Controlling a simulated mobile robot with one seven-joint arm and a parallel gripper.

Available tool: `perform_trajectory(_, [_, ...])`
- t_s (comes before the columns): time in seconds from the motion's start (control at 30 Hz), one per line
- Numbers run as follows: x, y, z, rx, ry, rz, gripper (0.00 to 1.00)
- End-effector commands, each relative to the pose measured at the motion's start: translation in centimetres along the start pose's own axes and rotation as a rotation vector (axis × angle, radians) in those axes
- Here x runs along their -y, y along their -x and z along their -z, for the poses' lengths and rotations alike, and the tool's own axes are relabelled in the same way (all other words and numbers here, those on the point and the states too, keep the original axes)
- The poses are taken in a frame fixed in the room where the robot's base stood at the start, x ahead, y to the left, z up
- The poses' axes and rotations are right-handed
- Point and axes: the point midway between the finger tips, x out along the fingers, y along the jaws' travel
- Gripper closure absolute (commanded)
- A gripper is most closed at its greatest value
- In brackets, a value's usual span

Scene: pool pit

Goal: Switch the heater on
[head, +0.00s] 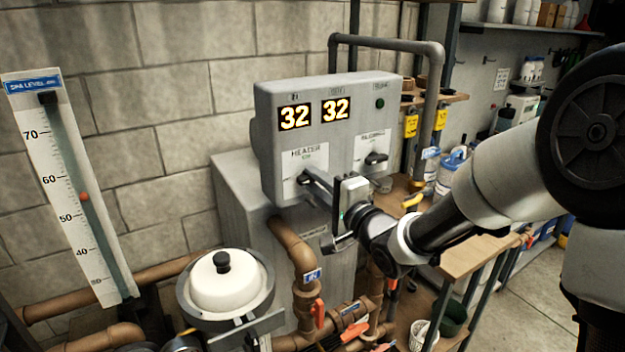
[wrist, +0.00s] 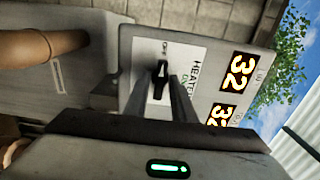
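The heater switch (wrist: 159,80) is a black knob on a white plate marked HEATER (head: 303,155), at the lower left of the grey control box (head: 335,90). In the wrist view its tip points toward the OFF mark; the ON mark is to one side. My gripper (head: 316,188) is at the switch, its fingers apart, one on each side of the knob. I cannot tell whether either finger touches it. In the head view the fingers largely hide the knob.
Two displays on the box (head: 295,117) (head: 336,109) both read 32. A dark green lamp (head: 380,103) and a second knob (head: 376,158) are to the right. Brown pipes (head: 297,250) and a white-lidded pot (head: 226,285) stand below. A level gauge (head: 62,180) is at left.

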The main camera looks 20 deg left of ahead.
Motion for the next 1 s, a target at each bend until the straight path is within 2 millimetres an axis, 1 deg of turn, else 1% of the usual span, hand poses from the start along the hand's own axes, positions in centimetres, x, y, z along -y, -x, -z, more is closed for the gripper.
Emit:
perform_trajectory(0.27, [0.01,0.01,0.01,0.0,0.0,0.0,0.98])
perform_trajectory(0.37, [0.2,0.02,0.05,-0.001,-0.025,-0.001,0.98])
perform_trajectory(0.5, [0.55,0.05,0.15,-0.003,-0.159,-0.002,0.98])
perform_trajectory(0.67, [0.53,0.06,0.17,-0.003,-0.344,-0.002,0.98])
perform_trajectory(1.0, [0.48,0.07,0.2,-0.005,-0.759,-0.001,0.98])
